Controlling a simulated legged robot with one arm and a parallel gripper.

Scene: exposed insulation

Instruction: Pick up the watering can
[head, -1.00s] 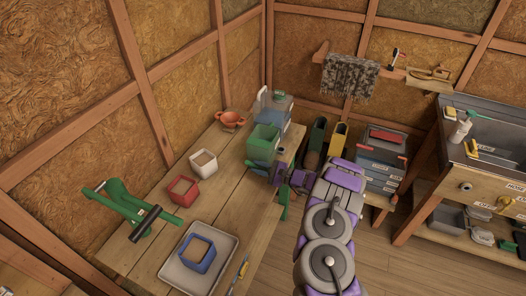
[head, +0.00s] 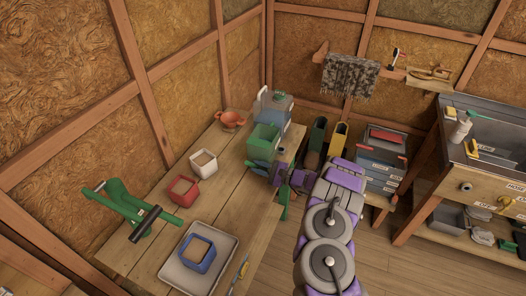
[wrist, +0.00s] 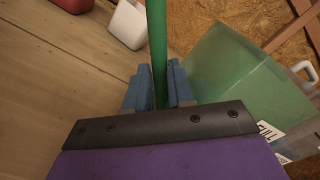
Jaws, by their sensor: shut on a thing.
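My gripper (head: 264,170) is at the right edge of the wooden table, just in front of a green bin. In the wrist view its blue fingers (wrist: 160,85) are shut on an upright green bar. I take the bar for part of the watering can (wrist: 157,40); the rest of the can is mostly hidden by my gripper. In the head view green parts show beside my gripper, one hanging at the table edge (head: 284,198). I cannot tell whether the can is off the table.
The green bin (head: 265,138) and a bluish container (head: 275,106) stand close behind my gripper. A white pot (head: 203,164), a red pot (head: 183,191), an orange pot (head: 230,118) and a tray (head: 225,247) are on the table. Its middle is clear.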

